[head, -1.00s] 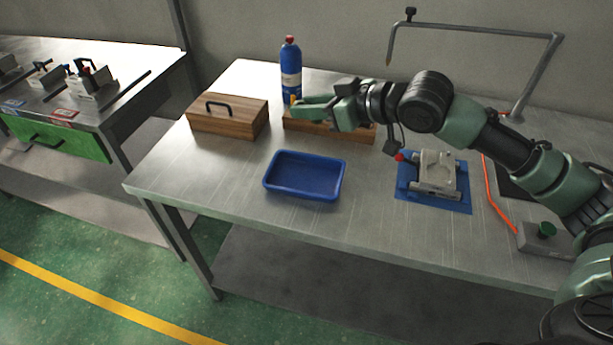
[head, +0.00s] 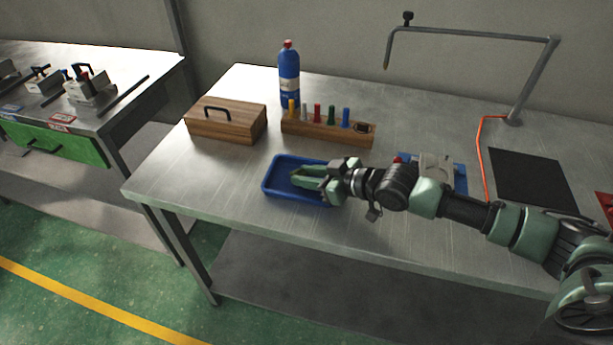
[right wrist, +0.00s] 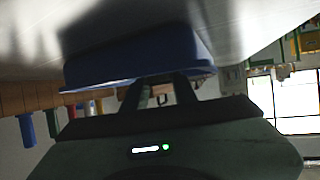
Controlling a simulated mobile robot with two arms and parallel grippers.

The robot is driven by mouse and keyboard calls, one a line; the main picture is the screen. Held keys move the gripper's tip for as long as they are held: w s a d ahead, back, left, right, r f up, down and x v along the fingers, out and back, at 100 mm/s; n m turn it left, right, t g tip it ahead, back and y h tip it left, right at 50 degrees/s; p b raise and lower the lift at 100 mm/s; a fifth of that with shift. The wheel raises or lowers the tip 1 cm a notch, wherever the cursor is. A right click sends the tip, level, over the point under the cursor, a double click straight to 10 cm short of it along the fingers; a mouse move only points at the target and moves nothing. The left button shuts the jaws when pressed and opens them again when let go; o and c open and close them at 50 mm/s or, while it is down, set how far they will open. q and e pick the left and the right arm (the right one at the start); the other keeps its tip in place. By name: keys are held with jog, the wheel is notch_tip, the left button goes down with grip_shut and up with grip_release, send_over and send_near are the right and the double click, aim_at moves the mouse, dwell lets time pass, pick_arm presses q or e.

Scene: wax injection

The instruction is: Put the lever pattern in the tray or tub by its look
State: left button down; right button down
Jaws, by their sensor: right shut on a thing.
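My right gripper (head: 302,178) is over the blue tray (head: 268,187) in the head view, its fingers pointing left across the opening. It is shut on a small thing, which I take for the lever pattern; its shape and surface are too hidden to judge. In the right wrist view my right gripper (right wrist: 168,88) has its dark fingertips close to the blue tray (right wrist: 135,60). I cannot tell whether the held thing touches the tray floor. My left gripper is not in view.
A wooden rack (head: 300,129) with coloured handles, a lidded wooden box (head: 228,125) and a blue bottle (head: 289,80) stand behind the tray. A grey die (head: 437,168) on a blue mat lies beyond my arm. A black mat (head: 540,178) lies right. Bare table lies left of the tray.

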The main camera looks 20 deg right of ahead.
jog(key=shift+f, duration=0.3)
jog(key=c, duration=1.1)
grip_release()
jog(key=shift+r, duration=0.1)
jog(key=shift+s+d, duration=0.3)
jog(key=v, duration=1)
jog(key=shift+s+r+b, duration=0.1)
jog(key=shift+b, duration=0.3)
jog(key=shift+s+d+r, duration=0.25)
jog(key=shift+s+r, duration=0.05)
